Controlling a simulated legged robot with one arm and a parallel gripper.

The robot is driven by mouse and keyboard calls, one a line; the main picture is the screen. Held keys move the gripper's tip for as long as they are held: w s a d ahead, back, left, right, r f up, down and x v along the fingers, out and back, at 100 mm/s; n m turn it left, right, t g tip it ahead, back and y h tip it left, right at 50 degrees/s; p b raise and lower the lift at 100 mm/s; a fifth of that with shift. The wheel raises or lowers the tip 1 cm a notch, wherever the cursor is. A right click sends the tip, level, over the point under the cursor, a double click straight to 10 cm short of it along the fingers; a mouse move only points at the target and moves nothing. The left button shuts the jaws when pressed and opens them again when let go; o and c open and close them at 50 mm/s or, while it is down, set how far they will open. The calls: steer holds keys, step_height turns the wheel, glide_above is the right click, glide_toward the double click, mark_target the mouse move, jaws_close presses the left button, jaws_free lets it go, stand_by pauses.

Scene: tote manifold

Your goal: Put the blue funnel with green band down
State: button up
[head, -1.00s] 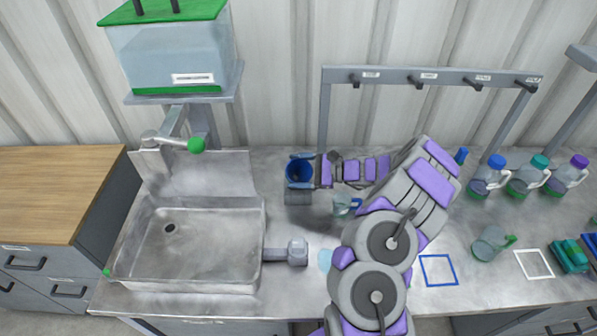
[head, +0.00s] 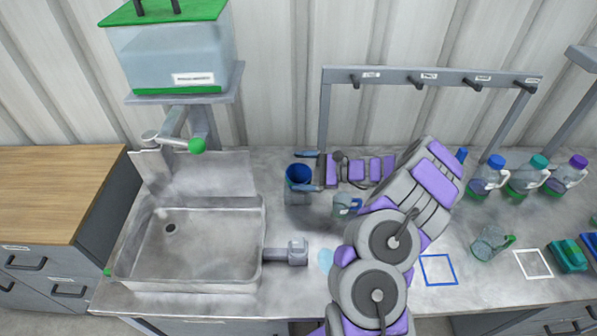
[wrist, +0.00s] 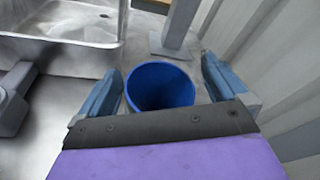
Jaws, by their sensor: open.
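The blue funnel (head: 298,175) stands with its wide mouth up on a grey support at the back of the counter, right of the sink. In the wrist view its round blue mouth (wrist: 160,86) lies between my fingers. My gripper (head: 306,171) is open around the funnel, one finger on each side. The wrist view shows a gap between each finger and the rim. The green band cannot be made out in either view.
The steel sink (head: 190,245) is to the left. A measuring jug (head: 344,206) stands close below my forearm. A hook rack (head: 430,77) rises behind. Capped jugs (head: 527,175) stand at the right. A blue square outline (head: 438,270) marks bare counter.

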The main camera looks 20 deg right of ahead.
steer(key=p+v, duration=0.2)
steer(key=v, duration=0.9)
steer(key=a+r+n+g+y, duration=0.1)
steer(key=a+r+n+g, duration=0.2)
steer(key=a+r, duration=0.3)
steer(key=a+r+n+g, duration=0.2)
steer(key=a+r+n, duration=0.1)
steer(key=a, duration=0.5)
steer(key=s+a+r+n+g+h, duration=0.2)
steer(key=s+a+r+n+g, duration=0.35)
steer(key=s+a, duration=0.5)
steer(key=s+a+r+n+g+h, duration=0.15)
steer(key=s+a+n+h, duration=0.4)
steer(key=s, duration=0.55)
steer(key=s+d+n+t+h, duration=0.1)
steer(key=s+d+h, duration=0.2)
steer(key=s, duration=0.4)
steer(key=s+d+f+n+h, duration=0.1)
steer(key=s+d+h, duration=0.3)
steer(key=s, duration=0.3)
steer(key=shift+t, duration=0.4)
steer(key=shift+d, duration=0.1)
steer(key=shift+c, duration=0.2)
